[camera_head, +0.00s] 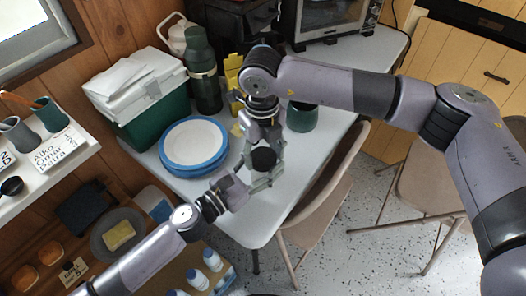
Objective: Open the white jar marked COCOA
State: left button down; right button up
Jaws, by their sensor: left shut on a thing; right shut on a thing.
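My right gripper (270,148) comes down from above, over the right part of the white table (250,212). My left gripper (262,182) reaches in from the lower left, just below it in the picture. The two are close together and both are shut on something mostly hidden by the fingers. A dark round piece (264,160) shows between them; I cannot tell whether it is a lid or part of a gripper. I cannot make out a white jar or the marking COCOA.
A stack of blue-rimmed plates (195,143), a green cooler (150,125), a dark green flask (202,70) and a green mug (301,118) stand on the table around my grippers. An oven (325,18) is at the back. A folding chair (325,205) stands at the right edge.

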jog(key=n, duration=0.5)
jog(key=shift+w+d, duration=0.1)
jog(key=n, duration=0.4)
jog(key=shift+n, duration=0.3)
jog(key=o, duration=1.3)
jog(key=shift+r, duration=0.1)
